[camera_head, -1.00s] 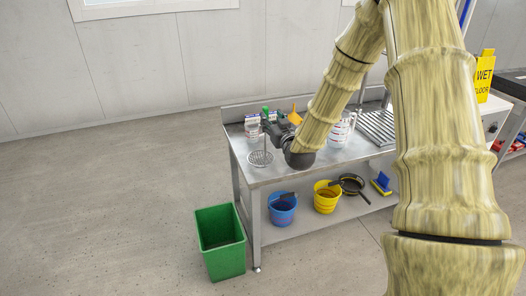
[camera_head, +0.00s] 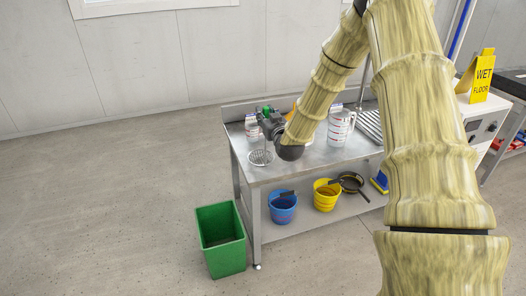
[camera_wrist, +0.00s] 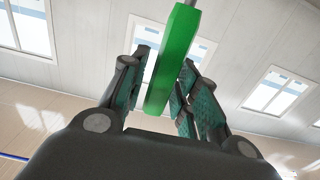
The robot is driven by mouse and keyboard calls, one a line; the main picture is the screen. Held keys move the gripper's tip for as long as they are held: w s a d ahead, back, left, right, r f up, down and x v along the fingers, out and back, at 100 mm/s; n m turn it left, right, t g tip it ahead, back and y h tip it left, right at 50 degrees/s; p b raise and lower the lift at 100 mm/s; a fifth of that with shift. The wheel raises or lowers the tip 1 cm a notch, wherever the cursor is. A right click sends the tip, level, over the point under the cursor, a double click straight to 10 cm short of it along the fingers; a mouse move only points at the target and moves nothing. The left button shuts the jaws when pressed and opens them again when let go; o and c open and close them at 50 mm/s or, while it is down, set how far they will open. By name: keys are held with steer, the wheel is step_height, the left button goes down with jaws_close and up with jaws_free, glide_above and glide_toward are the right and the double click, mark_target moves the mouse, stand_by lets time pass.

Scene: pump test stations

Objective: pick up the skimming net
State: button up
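The skimming net has a round wire mesh head (camera_head: 261,158) low on the near left part of the steel table, below my gripper. Its green grip (camera_head: 267,110) shows at the top, and it appears to stand roughly upright. In the wrist view the green grip (camera_wrist: 172,60) runs between my two fingers. My gripper (camera_wrist: 168,82) is open around the grip, with the teal inner pads showing on both sides. Whether a pad touches the grip is hard to see. In the head view my gripper (camera_head: 266,119) is small and partly hidden by my wrist.
A clear measuring jug (camera_head: 341,128) stands right of my wrist, and a carton (camera_head: 252,124) stands behind the net. The lower shelf holds a blue bucket (camera_head: 283,208), a yellow bucket (camera_head: 326,195) and a pan (camera_head: 352,182). A green bin (camera_head: 221,242) stands on the floor.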

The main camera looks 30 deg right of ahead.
jaws_close()
steer(key=shift+r, duration=0.15)
